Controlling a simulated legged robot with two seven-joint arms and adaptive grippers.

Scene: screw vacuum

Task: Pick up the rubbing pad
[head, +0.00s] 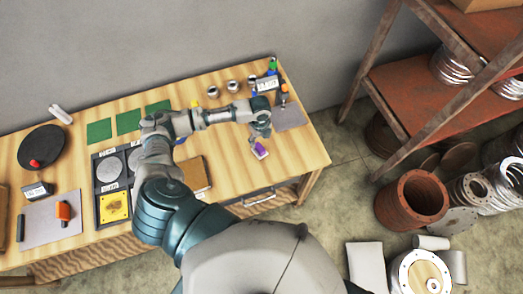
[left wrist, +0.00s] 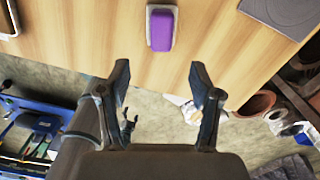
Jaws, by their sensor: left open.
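The rubbing pad (head: 259,150), a small purple block with a pale grey-white base, lies on the wooden table near its front right part. It also shows in the left wrist view (left wrist: 161,29) at the top middle, with bare wood around it. My left gripper (head: 262,133) is above the table just behind the pad in the head view. In the left wrist view my left gripper (left wrist: 160,75) has its fingers spread wide, with nothing between them, and the pad lies beyond the fingertips. My right gripper is in neither view.
The wooden table (head: 228,168) has clear wood around the pad. A grey mat (head: 290,117) with bottles lies to the right, and a brown box (head: 194,174) to the left. A drawer handle (head: 259,199) is on the front. A rusty shelf (head: 440,95) stands at right.

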